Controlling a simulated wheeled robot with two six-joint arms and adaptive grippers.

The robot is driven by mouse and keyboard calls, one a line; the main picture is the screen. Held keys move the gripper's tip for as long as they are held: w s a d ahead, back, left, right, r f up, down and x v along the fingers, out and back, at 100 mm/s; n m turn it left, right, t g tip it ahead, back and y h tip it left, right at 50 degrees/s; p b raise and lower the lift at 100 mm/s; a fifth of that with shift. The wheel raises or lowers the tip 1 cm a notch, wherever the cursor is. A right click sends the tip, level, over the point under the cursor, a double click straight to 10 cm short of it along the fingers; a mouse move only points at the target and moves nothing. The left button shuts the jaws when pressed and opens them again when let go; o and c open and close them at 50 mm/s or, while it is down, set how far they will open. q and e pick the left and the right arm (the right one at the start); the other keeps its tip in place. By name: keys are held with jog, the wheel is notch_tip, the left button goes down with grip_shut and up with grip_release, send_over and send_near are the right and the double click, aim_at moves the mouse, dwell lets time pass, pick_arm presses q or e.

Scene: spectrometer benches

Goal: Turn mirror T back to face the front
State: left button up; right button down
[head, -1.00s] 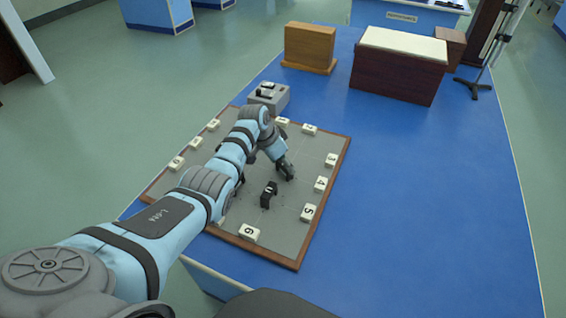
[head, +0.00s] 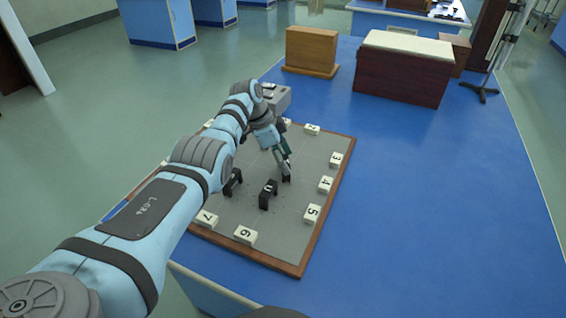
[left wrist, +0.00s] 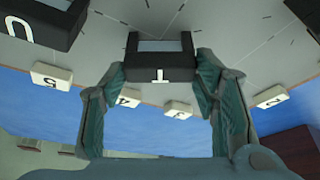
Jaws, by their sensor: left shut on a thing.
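Mirror T (left wrist: 160,73) is a small black block with a pale top and a white letter T on its face. In the left wrist view it sits between the two green-padded fingers of my left gripper (left wrist: 160,84). My left gripper (head: 285,166) is shut on it, low over the grey board (head: 240,205). In the head view mirror T is mostly hidden by the fingers, with a dark part (head: 287,177) showing. My right gripper is not in view.
Another black mirror, marked U (left wrist: 40,22), stands close by and also shows in the head view (head: 268,195). A third black mirror (head: 233,182) is beside my arm. Numbered white blocks, such as 5 (head: 312,214), line the board. A grey box (head: 276,97) stands behind. Blue bench to the right is clear.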

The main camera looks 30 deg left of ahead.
pick_arm(q)
jog(key=o, duration=1.2)
jog(key=shift+c, duration=0.2)
jog(key=v, duration=1.2)
jog(key=shift+w+r, duration=0.1)
jog(key=shift+w, duration=0.05)
